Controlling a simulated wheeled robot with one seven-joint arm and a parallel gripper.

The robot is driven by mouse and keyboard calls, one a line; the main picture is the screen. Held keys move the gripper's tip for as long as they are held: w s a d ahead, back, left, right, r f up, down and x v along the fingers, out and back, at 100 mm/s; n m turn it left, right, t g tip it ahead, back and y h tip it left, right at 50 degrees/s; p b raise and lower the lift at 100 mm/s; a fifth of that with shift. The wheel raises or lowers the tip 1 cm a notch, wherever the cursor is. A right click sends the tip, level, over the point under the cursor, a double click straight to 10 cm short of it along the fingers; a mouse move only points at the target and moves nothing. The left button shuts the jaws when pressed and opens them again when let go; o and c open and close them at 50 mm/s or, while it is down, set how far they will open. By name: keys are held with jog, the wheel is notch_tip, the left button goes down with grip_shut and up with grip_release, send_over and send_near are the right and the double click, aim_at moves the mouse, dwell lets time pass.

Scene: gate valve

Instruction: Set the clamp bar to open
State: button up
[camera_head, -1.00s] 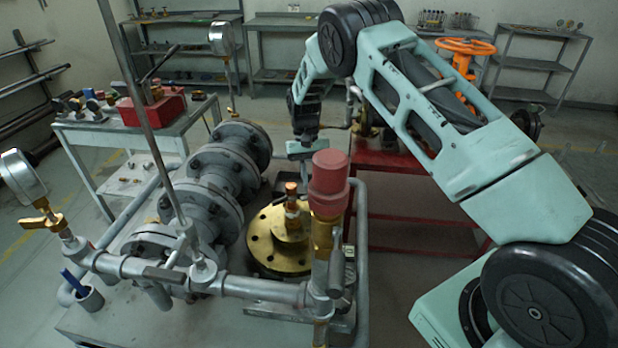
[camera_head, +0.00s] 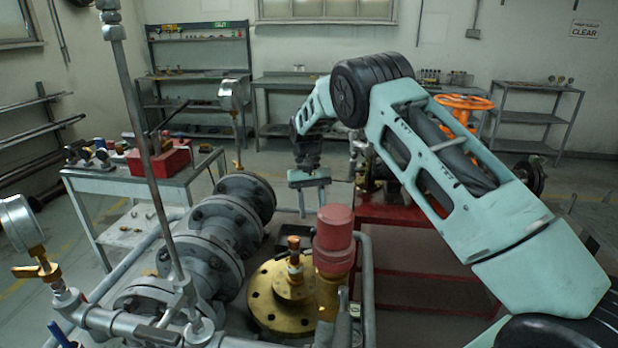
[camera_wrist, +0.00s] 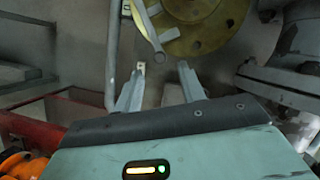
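My gripper (camera_head: 315,198) hangs with its fingers down beyond the brass flange (camera_head: 262,310), above the far side of the pipe bench. The wrist view shows its two grey fingers (camera_wrist: 158,84) spread apart with nothing between them. A grey bar with a rounded end (camera_wrist: 147,32) lies ahead of the fingertips, across the edge of the brass flange (camera_wrist: 205,25). It may be the clamp bar, but I cannot tell for certain. Its setting cannot be read. In the head view I cannot make this bar out clearly.
A red-capped brass valve (camera_head: 333,240) stands in front of the brass flange. Grey flanged pipes (camera_head: 215,240) run on the left. A red stand (camera_head: 425,212) is behind on the right, with an orange handwheel (camera_head: 463,103) above it. A thin upright pipe (camera_head: 140,110) crosses the left foreground.

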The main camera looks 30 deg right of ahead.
jog(key=b+v, duration=0.1)
jog(key=v, duration=0.9)
jog(key=shift+w+r, duration=0.2)
jog(key=shift+r, duration=0.15)
